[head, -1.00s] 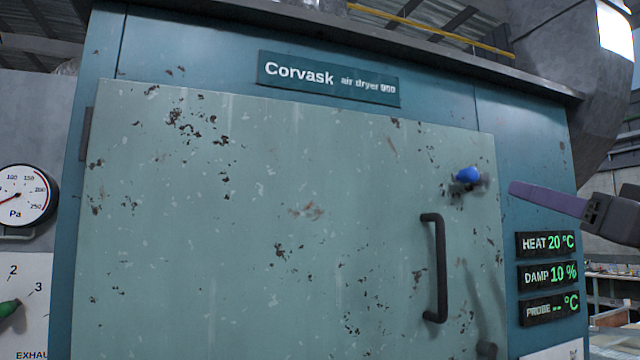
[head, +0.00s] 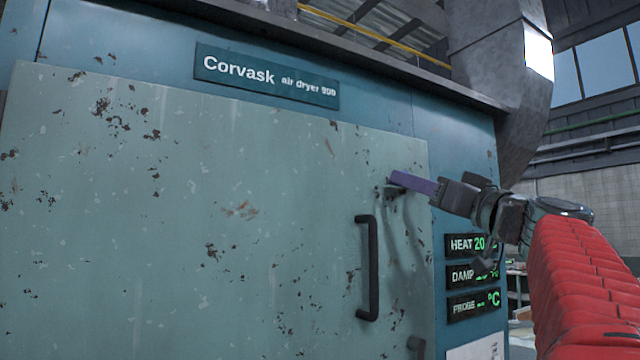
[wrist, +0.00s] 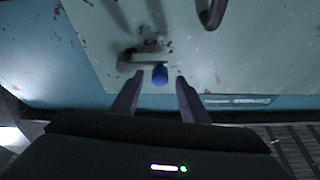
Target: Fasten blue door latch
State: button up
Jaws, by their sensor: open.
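The blue door latch shows in the wrist view as a round blue knob (wrist: 160,75) joined to a grey bar on the pale green door. My gripper (wrist: 157,95) is open, its two purple fingers standing apart to either side of the knob. I cannot tell whether they touch it. In the head view my gripper (head: 396,180) is at the door's upper right, over the latch, and hides most of it. The door (head: 150,220) lies flat against the dryer front and looks closed.
A black door handle (head: 368,268) stands out below and left of my gripper. Display panels (head: 470,275) for heat, damp and probe sit on the frame to the right. A large grey duct (head: 500,70) rises at the upper right.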

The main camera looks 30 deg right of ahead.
jog(key=shift+x, duration=1.1)
jog(key=shift+c, duration=0.5)
grip_shut()
